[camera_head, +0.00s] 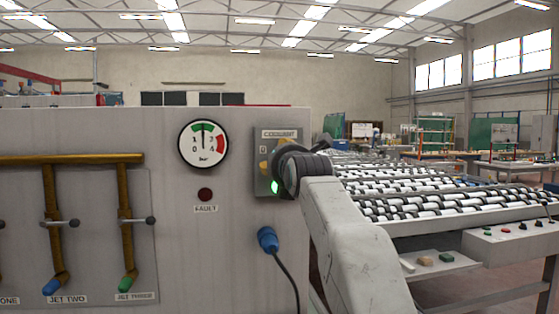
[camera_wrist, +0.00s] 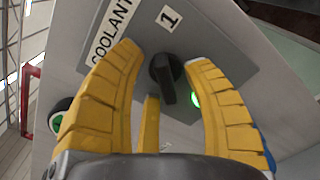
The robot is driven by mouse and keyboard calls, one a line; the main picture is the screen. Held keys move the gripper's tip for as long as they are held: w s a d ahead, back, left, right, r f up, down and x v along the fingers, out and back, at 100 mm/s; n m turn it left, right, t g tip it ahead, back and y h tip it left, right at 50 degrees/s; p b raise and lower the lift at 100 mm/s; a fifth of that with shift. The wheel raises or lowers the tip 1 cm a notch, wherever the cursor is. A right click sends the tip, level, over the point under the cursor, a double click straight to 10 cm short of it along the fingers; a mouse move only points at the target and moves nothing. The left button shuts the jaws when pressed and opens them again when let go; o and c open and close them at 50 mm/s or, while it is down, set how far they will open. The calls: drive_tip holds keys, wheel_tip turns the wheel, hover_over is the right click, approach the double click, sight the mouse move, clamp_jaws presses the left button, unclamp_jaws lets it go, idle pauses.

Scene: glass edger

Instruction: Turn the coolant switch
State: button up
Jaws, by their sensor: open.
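The coolant switch is a black rotary knob (camera_wrist: 163,78) on a grey plate, and its raised bar runs down the wrist picture, away from the "1" label (camera_wrist: 169,18). My gripper (camera_wrist: 163,57) is open, with yellow fingers to the left and right of the knob and a third below it. I cannot tell whether any finger touches the knob. In the head view the grey switch box (camera_head: 262,187) shows beside my arm, which hides the knob. A green lamp (camera_wrist: 195,99) is lit beside the knob; it also shows in the head view (camera_head: 274,187).
A pressure gauge (camera_head: 203,145) and a dark red fault lamp (camera_head: 205,194) sit left of the box. A blue plug (camera_head: 268,240) with a cable is below. Yellow pipes with jet valves (camera_head: 125,222) are at far left. A roller conveyor (camera_head: 440,190) stretches to the right.

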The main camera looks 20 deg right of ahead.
drive_tip(key=shift+o, duration=0.2)
clamp_jaws()
drive_tip(key=shift+r+n+p, duration=0.1)
drive_tip(key=shift+n+p, duration=0.25)
drive_tip(key=shift+n, duration=0.05)
drive_tip(key=shift+s+n+p, duration=0.1)
drive_tip(key=shift+n+p, duration=0.3)
drive_tip(key=shift+n, duration=0.2)
drive_tip(key=shift+n+p, duration=0.5)
drive_tip(key=shift+n, duration=1.4)
drive_tip(key=shift+c, duration=0.2)
unclamp_jaws()
drive_tip(key=shift+f, duration=0.2)
